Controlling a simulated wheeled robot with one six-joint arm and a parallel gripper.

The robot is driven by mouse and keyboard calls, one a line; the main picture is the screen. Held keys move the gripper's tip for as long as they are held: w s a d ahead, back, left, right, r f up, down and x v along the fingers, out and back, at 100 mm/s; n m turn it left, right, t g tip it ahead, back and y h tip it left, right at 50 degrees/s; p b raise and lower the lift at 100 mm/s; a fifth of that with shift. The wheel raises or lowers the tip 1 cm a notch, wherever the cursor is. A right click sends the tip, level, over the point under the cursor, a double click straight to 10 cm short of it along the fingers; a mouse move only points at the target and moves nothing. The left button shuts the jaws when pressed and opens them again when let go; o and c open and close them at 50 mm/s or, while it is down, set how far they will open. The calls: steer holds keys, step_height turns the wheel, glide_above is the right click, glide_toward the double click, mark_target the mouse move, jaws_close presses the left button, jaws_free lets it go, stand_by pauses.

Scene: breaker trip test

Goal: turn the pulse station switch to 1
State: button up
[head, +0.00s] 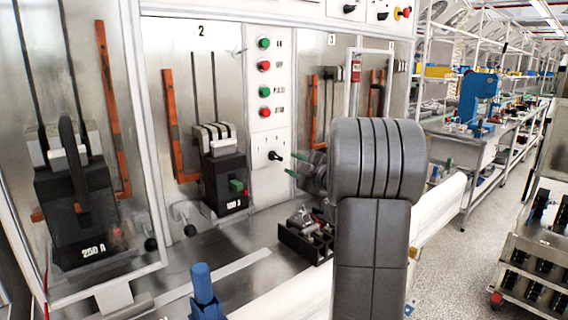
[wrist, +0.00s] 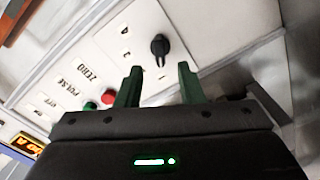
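The pulse station switch is a black knob (head: 275,156) on a white plate at the bottom of the button panel. It also shows in the wrist view (wrist: 159,46), its narrow end pointing down in that picture. Small marks are printed around it, too small to read surely. My gripper (head: 299,165) is just right of the switch in the head view, with green fingers apart. In the wrist view my gripper (wrist: 159,67) is open and empty. The knob is beyond the fingertips, in line with the gap between them, and appears not touched.
Green and red buttons (head: 264,92) run up the panel above the switch. Breaker 2 (head: 223,165) stands in the bay to the left, and a 250 A breaker (head: 75,190) is farther left. A black tray (head: 305,238) of small parts sits on the metal bench below my gripper.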

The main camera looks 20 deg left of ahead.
mark_target(279, 158)
steer(key=v, duration=0.7)
steer(key=shift+a, duration=0.15)
steer(key=p+x, duration=0.1)
steer(key=x, duration=1.2)
steer(key=shift+w+a, duration=0.3)
steer(key=shift+d, duration=0.15)
